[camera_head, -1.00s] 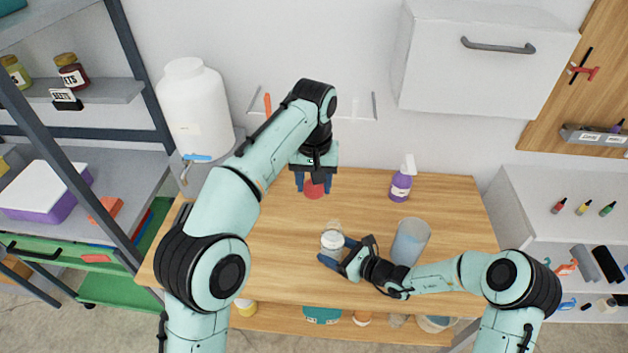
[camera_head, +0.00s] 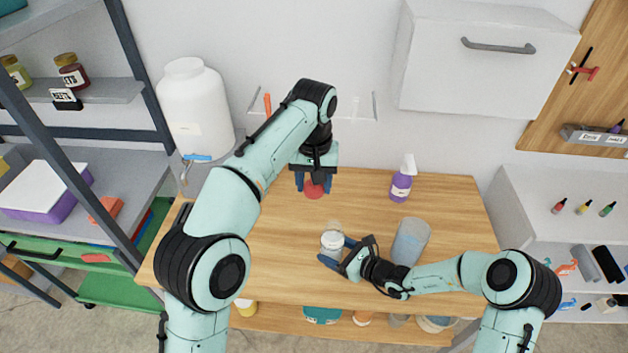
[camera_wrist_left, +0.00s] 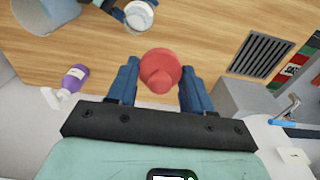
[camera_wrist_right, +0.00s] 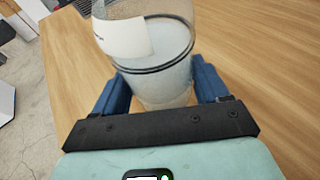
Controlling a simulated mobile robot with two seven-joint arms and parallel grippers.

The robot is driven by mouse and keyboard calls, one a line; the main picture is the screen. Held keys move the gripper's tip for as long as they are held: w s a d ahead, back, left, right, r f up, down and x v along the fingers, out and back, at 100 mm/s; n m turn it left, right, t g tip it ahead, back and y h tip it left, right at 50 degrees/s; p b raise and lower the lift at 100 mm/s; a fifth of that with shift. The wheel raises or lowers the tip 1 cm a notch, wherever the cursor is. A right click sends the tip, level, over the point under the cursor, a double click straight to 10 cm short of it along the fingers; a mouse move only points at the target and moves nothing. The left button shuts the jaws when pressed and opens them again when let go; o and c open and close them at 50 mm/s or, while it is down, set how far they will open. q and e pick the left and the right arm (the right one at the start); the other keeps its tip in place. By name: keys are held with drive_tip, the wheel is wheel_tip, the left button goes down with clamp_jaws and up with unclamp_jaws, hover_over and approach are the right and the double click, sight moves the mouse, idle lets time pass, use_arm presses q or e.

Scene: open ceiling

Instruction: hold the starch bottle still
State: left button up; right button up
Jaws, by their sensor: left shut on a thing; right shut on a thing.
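The bottle (camera_head: 331,244) is clear with pale white contents, a dark ring line and a white label. It stands upright on the wooden table, its top light and round. My right gripper (camera_head: 338,253) is shut on its sides; the right wrist view shows the bottle (camera_wrist_right: 160,70) between both blue fingers. My left gripper (camera_head: 314,184) points down over the back of the table, shut on a red round piece with a nub (camera_wrist_left: 158,72), apart from the bottle. The label's words are too small to read.
A translucent cup (camera_head: 410,242) stands right of the bottle, close behind my right wrist. A purple spray bottle (camera_head: 401,184) is at the back right. A big white jug (camera_head: 195,105) stands at the left. The table's left front (camera_head: 270,265) is clear.

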idle(0.3)
use_arm(q)
drive_tip(key=n, duration=0.2)
hover_over(334, 225)
drive_tip(key=shift+g, duration=0.3)
wheel_tip(334, 225, down, 7)
drive_tip(key=shift+f, duration=2.1)
drive_tip(key=shift+f, duration=1.05)
idle(0.7)
drive_tip(key=o, duration=1.5)
drive_tip(key=shift+o, duration=0.2)
drive_tip(key=shift+r, duration=3.05)
